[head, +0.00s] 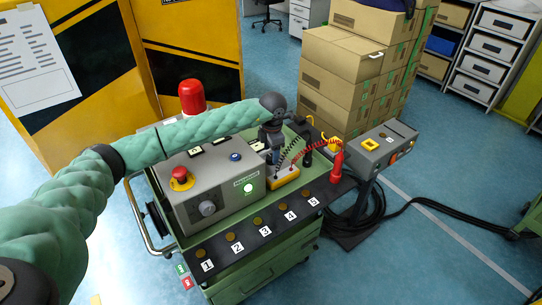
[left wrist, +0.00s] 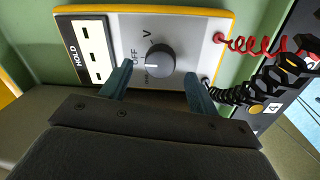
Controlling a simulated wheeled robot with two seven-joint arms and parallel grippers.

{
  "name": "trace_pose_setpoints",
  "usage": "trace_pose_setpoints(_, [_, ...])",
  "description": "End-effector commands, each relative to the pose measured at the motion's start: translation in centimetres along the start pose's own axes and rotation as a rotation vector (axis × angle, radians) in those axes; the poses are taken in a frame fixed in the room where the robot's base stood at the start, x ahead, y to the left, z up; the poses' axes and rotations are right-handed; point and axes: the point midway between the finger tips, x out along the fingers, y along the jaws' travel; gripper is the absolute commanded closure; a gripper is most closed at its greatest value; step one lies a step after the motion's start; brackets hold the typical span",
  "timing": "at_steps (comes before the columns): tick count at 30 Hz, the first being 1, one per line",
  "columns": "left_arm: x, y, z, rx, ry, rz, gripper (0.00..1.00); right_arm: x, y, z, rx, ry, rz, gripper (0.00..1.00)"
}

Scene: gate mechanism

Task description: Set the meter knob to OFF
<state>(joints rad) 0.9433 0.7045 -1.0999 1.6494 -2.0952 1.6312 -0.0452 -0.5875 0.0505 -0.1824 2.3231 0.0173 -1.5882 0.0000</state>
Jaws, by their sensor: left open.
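The meter (head: 284,180) has a yellow rim and stands on the green cart beside a grey box. In the left wrist view the meter's pale face (left wrist: 190,40) carries a round dark knob (left wrist: 160,58). OFF is printed left of the knob, V above it, and a small unreadable label below left. A light mark shows on the knob's lower left; its exact setting is hard to tell. My left gripper (left wrist: 158,70) is open, its two fingers on either side of the knob and apart from it. In the head view my left gripper (head: 271,150) hangs over the meter. My right gripper is not in view.
The grey box (head: 215,190) has a red stop button (head: 181,178) and a lit green button. Red (head: 337,167) and black (head: 307,150) probes with coiled leads stand right of the meter. A black strip with numbered tags (head: 265,232) runs along the front.

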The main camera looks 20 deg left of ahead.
Motion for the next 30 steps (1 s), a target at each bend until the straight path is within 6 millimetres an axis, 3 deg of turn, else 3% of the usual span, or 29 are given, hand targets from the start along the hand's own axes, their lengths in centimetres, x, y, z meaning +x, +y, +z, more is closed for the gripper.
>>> trace_pose_setpoints(6, [-2.8, 0.1, 0.0, 0.000, -0.001, 0.002, 0.40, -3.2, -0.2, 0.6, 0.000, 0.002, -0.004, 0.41])
trace_pose_setpoints(12, [-4.7, 0.1, 0.0, -0.001, 0.000, 0.001, 0.40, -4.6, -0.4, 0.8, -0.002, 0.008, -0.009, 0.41])
trace_pose_setpoints(30, [-5.2, 0.1, 0.0, -0.001, 0.000, 0.000, 0.40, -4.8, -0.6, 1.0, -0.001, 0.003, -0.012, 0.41])
